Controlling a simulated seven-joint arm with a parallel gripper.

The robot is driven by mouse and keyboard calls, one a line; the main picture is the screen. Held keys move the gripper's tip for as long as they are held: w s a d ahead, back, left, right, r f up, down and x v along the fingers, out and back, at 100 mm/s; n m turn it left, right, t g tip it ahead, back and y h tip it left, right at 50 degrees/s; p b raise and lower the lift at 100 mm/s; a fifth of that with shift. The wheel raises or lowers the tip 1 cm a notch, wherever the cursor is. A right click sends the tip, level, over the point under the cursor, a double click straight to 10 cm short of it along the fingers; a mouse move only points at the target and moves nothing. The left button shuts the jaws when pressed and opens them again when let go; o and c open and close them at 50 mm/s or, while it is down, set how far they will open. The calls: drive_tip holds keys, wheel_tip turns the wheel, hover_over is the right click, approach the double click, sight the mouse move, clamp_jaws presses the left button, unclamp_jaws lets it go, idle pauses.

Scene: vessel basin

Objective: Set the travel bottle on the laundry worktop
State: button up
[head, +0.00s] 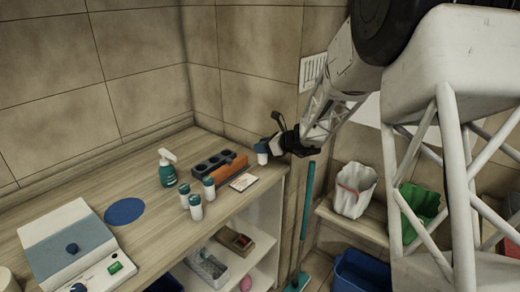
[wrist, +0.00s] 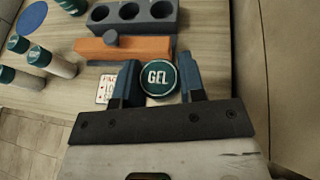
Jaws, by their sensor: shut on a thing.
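My gripper (head: 276,148) is shut on a travel bottle (head: 262,153), a white bottle with a teal cap. In the wrist view the bottle's round cap (wrist: 158,78) reads "GEL" and sits between the two fingers (wrist: 159,84); its body is hidden below the cap. The bottle looks upright, near the right end of the laundry worktop (head: 150,228); I cannot tell its exact height. Three similar teal-capped bottles stand on the worktop: one at the right (head: 209,189), one in front (head: 196,208) and one behind it (head: 184,198).
A blue disc (head: 124,211) and a boxy device (head: 68,247) lie left. A teal pole (head: 306,215) stands right of the worktop.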

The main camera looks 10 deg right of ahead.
drive_tip(key=w, duration=0.5)
drive_tip(key=shift+a+f, duration=0.25)
drive_tip(key=shift+f, duration=1.8)
drive_tip(key=o, duration=1)
drive_tip(key=shift+f, duration=0.1)
drive_tip(key=shift+c, duration=0.2)
drive_tip(key=v, duration=1.2)
